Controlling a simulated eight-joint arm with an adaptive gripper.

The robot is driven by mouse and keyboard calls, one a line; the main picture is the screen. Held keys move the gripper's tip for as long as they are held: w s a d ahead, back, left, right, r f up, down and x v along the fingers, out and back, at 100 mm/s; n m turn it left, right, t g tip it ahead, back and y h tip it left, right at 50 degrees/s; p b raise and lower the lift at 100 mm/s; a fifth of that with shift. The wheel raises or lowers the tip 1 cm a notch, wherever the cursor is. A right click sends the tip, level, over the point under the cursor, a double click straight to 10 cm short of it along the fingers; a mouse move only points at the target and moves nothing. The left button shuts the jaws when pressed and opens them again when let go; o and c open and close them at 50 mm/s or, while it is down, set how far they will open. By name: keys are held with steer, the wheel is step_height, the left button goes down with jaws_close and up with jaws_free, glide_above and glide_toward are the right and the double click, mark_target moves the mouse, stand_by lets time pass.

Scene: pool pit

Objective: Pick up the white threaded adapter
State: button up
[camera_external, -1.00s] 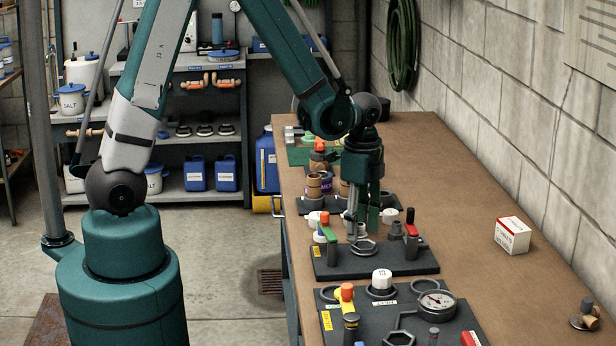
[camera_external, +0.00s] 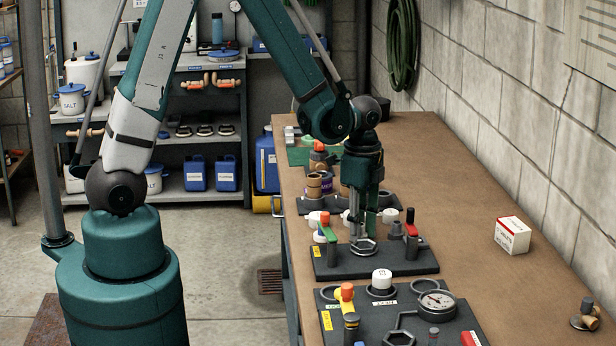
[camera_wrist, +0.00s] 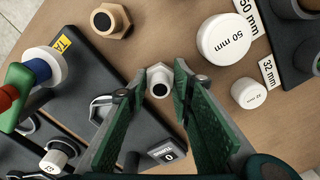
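A small pale fitting with a dark round opening (camera_wrist: 160,83), which looks like the white threaded adapter, shows between my fingertips in the wrist view. Its outline is partly cut off by the fingers, and I cannot tell whether they touch it. My gripper (camera_external: 363,238) points straight down over the black board (camera_external: 410,266) with the hexagonal ring. In the wrist view my gripper's green-padded fingers (camera_wrist: 164,98) stand apart on either side of the fitting. In the external view the fingers largely hide this spot.
A red-handled valve (camera_external: 411,222) stands close to the right of my fingers. White caps (camera_wrist: 224,40) and a brass hex fitting (camera_wrist: 108,20) lie nearby. A front board holds a gauge (camera_external: 436,304). A white-and-red box (camera_external: 512,235) stands on the right; the bench between is clear.

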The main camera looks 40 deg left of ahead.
steer(key=shift+r, duration=0.15)
steer(key=shift+r+p, duration=0.65)
steer(key=shift+r, duration=4.25)
